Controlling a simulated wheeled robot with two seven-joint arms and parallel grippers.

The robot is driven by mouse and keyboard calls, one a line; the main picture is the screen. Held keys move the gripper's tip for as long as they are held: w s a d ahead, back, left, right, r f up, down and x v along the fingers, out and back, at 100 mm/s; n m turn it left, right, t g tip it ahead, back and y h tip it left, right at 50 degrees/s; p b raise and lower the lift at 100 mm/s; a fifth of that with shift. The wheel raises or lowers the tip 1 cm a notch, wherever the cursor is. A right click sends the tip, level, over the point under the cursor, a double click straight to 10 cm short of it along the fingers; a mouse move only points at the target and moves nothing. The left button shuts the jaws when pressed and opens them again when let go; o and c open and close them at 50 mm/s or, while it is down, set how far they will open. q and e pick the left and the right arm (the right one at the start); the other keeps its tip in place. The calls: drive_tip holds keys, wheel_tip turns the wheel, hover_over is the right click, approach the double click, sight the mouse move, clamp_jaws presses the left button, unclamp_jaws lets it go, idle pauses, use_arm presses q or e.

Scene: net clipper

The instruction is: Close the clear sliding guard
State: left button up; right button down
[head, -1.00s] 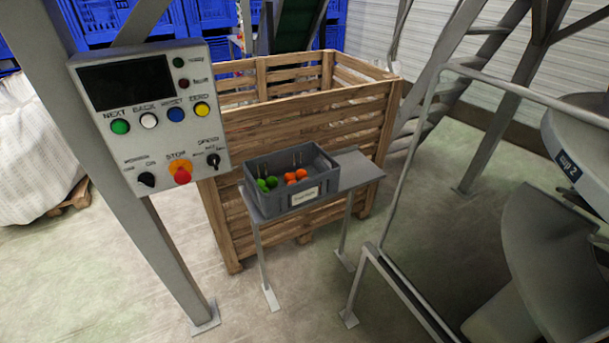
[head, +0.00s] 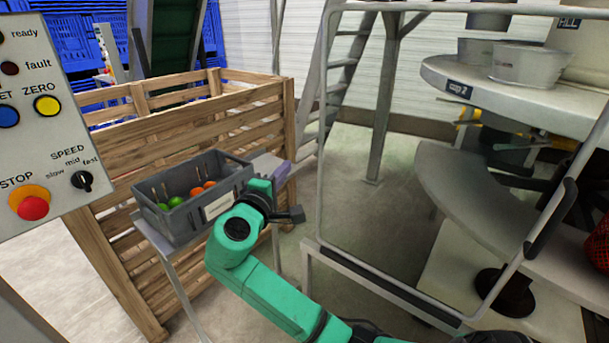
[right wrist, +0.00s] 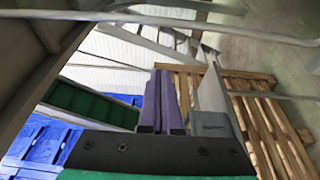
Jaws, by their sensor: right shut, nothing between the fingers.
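The clear sliding guard (head: 322,150) shows in the head view as a see-through panel in a pale metal frame. A long dark handle (head: 551,218) sits on its slanted right-hand edge. Whether the guard is fully open or partly shut is hard to tell. My right gripper (head: 272,167) is left of the frame, beside the grey crate and well away from the handle. Its lilac fingers also show in the right wrist view (right wrist: 165,90), together and empty. My left gripper is not in view.
A grey crate (head: 222,205) with green and orange fruit stands on a small stand before a slatted wooden bin (head: 165,135). A control panel (head: 40,125) is at the left. Round machine trays (head: 470,195) lie behind the guard.

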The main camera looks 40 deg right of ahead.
drive_tip(key=w+d+p, duration=0.2)
drive_tip(key=d+p, duration=0.1)
drive_tip(key=d, duration=0.6)
drive_tip(key=shift+d+p, duration=0.15)
drive_tip(key=shift+p, duration=0.15)
drive_tip(key=shift+w+f, duration=0.1)
